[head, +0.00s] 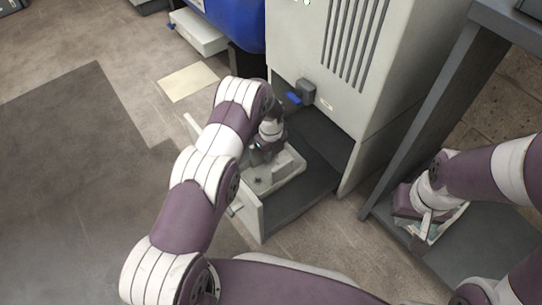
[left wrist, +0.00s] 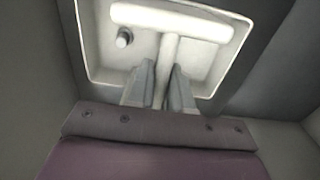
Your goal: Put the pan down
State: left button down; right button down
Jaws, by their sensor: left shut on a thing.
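The pan (head: 288,170) is a shallow pale tray, seen in the head view inside a pulled-out drawer (head: 250,212) at the foot of the grey cabinet. In the left wrist view the pan (left wrist: 205,62) fills the upper middle, with a pale T-shaped bar across it and a small round knob on its floor. My left gripper (head: 264,152) is above the pan, its fingers (left wrist: 161,88) shut on the stem of that bar. I cannot tell whether the pan touches the drawer floor. My right gripper (head: 424,222) is at the right, low beside the grey frame; its fingertips are unclear.
The grey cabinet (head: 345,85) stands over the back of the drawer. The drawer's dark floor (head: 308,185) is bare right of the pan. A pale object (head: 450,218) lies by my right gripper. A blue container (head: 232,18) and white box (head: 200,32) stand behind. Floor at left is clear.

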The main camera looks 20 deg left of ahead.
pick_arm(q)
jog(key=shift+f, duration=0.1)
jog(key=c, duration=1)
grip_release()
jog(key=shift+c, duration=0.2)
jog(key=s+r+n+p, duration=0.3)
jog(key=r+n+p, duration=0.25)
jog(key=r, duration=1.45)
jog(key=s+r+n, duration=0.4)
jog(key=s+n, duration=0.2)
jog(key=s, duration=0.1)
jog(key=s+a+r+n+t, duration=0.1)
jog(key=s+r+n, duration=0.3)
jog(key=s+n, duration=0.3)
jog(key=s+a+r+n, duration=0.1)
jog(key=s+r+n, duration=0.4)
jog(key=s+n, duration=0.2)
jog(key=shift+s+a+p, duration=0.15)
jog(key=shift+s+p, duration=0.15)
jog(key=shift+s, duration=0.85)
